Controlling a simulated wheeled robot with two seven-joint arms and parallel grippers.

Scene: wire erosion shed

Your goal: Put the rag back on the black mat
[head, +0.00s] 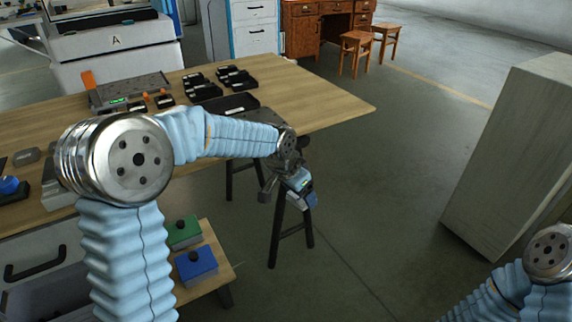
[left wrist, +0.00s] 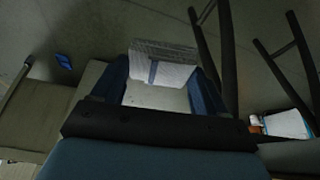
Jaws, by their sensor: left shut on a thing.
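My left arm reaches right across the table, and my left gripper (head: 301,190) hangs beyond the table's near right edge, over the floor. In the left wrist view its dark blue fingers are shut on a pale folded cloth with a blue stripe, which looks like the rag (left wrist: 172,73). In the head view the rag is small and mostly hidden by the gripper. A flat black mat (head: 236,104) lies on the table, left of and beyond the gripper; my arm covers part of its near side. My right gripper is out of view; only part of that arm shows at lower right.
The wooden table (head: 318,100) holds black trays (head: 205,88) and a grey fixture plate (head: 130,92). Black trestle legs (head: 277,235) stand near my left gripper. A low shelf carries green (head: 184,234) and blue (head: 196,266) blocks. A pale cabinet (head: 515,150) stands right; floor between is clear.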

